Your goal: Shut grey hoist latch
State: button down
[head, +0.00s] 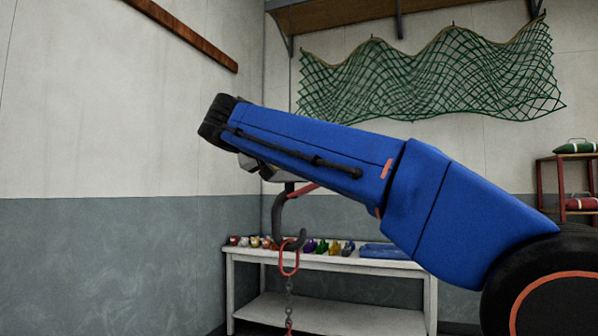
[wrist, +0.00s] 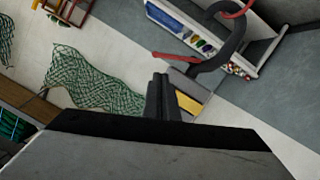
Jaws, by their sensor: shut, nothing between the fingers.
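A dark grey hoist hook (head: 278,218) hangs from a block partly hidden by my arm in the head view. The hook also shows in the wrist view (wrist: 229,48), below a block with a yellow stripe (wrist: 189,103). Its red latch (head: 301,191) juts out and up from the shank, apart from the hook tip, so the mouth is open; in the wrist view the latch (wrist: 174,57) lies just beyond my fingertips. A red ring (head: 289,262) sits in the hook's bend. My gripper (wrist: 160,77) is shut and empty, close to the block and latch; contact cannot be told.
A chain (head: 289,297) hangs from the ring. A white bench (head: 322,261) with several coloured small items and a blue item stands behind. A green net (head: 425,85) hangs on the wall, and a red rack (head: 565,187) stands at right.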

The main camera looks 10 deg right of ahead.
jog(key=x, duration=0.9)
jog(key=shift+d, duration=0.15)
notch_tip(320, 180, down, 13)
jog(key=a+m+t+y, duration=0.1)
jog(key=m+t+y, duration=0.1)
jog(key=m, duration=0.8)
jog(key=shift+w+t+y, duration=0.3)
jog(key=shift+w+y, duration=0.1)
jog(key=shift+y, duration=0.2)
dwell(0.4)
jog(key=shift+a+f, duration=0.1)
jog(key=shift+a, duration=0.1)
dwell(0.3)
